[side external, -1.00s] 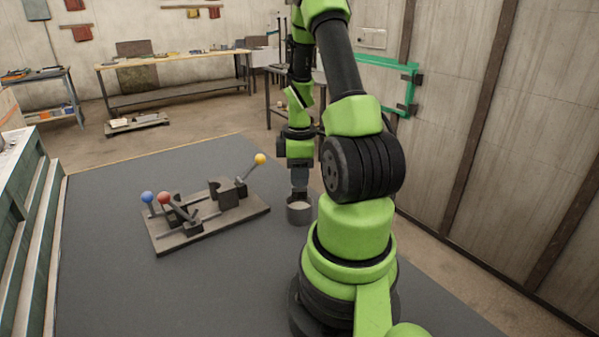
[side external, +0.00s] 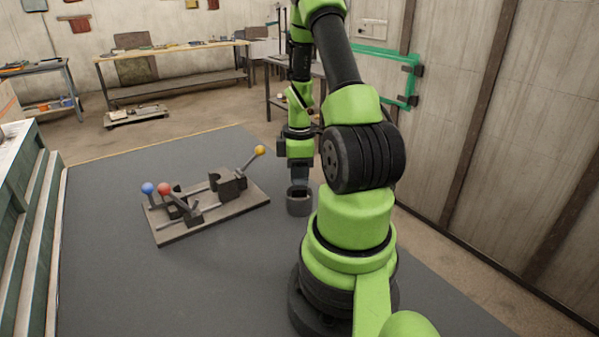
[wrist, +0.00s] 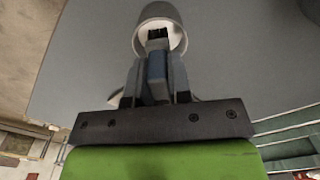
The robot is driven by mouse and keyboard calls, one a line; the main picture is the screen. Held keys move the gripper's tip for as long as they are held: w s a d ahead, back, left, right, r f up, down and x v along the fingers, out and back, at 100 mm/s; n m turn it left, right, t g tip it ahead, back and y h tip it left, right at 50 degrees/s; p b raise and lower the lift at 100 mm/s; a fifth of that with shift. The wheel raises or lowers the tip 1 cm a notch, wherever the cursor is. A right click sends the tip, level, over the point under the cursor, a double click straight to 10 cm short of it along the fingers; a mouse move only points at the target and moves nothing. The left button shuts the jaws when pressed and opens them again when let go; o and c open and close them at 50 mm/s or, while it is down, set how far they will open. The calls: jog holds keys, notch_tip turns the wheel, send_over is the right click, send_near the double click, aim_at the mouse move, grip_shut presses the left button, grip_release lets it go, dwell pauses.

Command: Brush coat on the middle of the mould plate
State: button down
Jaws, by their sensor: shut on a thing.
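My gripper (wrist: 157,78) is shut on a blue-grey handle in the wrist view. A small black tip, seemingly the brush end (wrist: 157,34), shows beyond it, in front of the pale inside of a grey round pot (wrist: 143,14). In the side view my gripper (side external: 299,181) points down at the pot (side external: 299,206); I cannot tell whether the tip touches its contents. The mould plate (side external: 232,207) lies to the left, bearing dark blocks and blue, red and yellow ball-ended levers. Its middle is partly hidden by blocks. My gripper is apart from it.
The dark mat (side external: 180,290) is clear in front of the plate. A green-sided cabinet (side external: 30,200) stands at the left edge. A wooden bench (side external: 170,50) is at the back, and a panelled wall (side external: 500,150) is on the right.

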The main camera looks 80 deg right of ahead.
jog(key=shift+f, duration=0.6)
dwell(0.5)
dwell(0.5)
jog(key=shift+r, duration=3.75)
jog(key=w+a+r+m, duration=0.1)
jog(key=w+a+r, duration=0.1)
jog(key=w+a, duration=0.9)
jog(key=w+a+r+m, duration=0.1)
jog(key=w+a, duration=0.4)
jog(key=a, duration=0.7)
jog(key=shift+r+m, duration=0.3)
jog(key=shift+r, duration=0.15)
